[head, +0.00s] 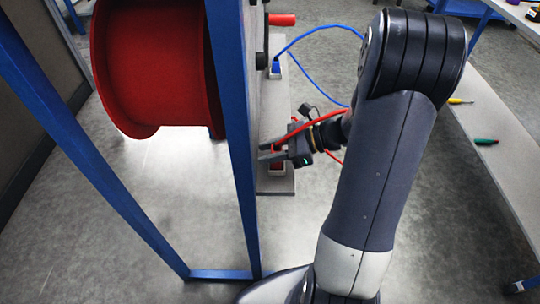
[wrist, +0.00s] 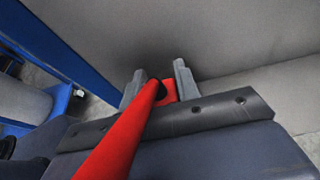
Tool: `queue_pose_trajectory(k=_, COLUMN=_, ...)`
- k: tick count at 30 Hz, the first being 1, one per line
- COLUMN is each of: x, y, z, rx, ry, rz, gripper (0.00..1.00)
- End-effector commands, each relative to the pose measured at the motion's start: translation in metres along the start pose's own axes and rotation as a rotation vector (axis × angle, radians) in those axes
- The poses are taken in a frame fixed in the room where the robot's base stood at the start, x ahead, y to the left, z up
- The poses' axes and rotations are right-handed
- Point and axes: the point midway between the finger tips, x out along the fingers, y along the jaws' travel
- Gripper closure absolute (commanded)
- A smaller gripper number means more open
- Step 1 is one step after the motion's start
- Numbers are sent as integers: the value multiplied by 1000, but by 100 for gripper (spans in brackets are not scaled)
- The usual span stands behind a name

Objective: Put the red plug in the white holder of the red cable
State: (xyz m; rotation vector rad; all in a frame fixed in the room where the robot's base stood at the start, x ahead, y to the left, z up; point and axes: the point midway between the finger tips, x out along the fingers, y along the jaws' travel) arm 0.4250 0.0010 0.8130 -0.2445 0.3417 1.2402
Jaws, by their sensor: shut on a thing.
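My gripper (head: 268,152) is shut on the red plug (wrist: 168,92), which shows between the two grey fingers in the wrist view. The red cable (wrist: 122,140) runs from the plug back toward the camera. In the head view the red cable (head: 318,119) arcs above my gripper.
A blue plug (head: 276,67) with a blue cable (head: 308,34) stands in another white holder farther along the shelf (head: 279,112). A blue frame post (head: 235,130) and a large red reel (head: 155,60) are on the left. A bench (head: 490,125) with tools is on the right.

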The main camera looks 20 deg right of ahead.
Motion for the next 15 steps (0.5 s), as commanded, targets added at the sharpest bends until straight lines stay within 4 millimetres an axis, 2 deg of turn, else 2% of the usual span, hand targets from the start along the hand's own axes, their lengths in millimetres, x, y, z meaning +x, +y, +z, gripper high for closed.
queue_pose_trajectory(k=1, x=4, y=0, z=-11, rx=3, ry=-1, rz=0, gripper=94)
queue_pose_trajectory(k=3, x=6, y=0, z=-16, rx=1, ry=0, rz=-1, gripper=94)
queue_pose_trajectory(k=14, x=7, y=-1, z=-19, rx=-1, ry=0, rz=-2, gripper=94)
queue_pose_trajectory(k=15, x=7, y=-1, z=-19, rx=-1, ry=0, rz=-2, gripper=68)
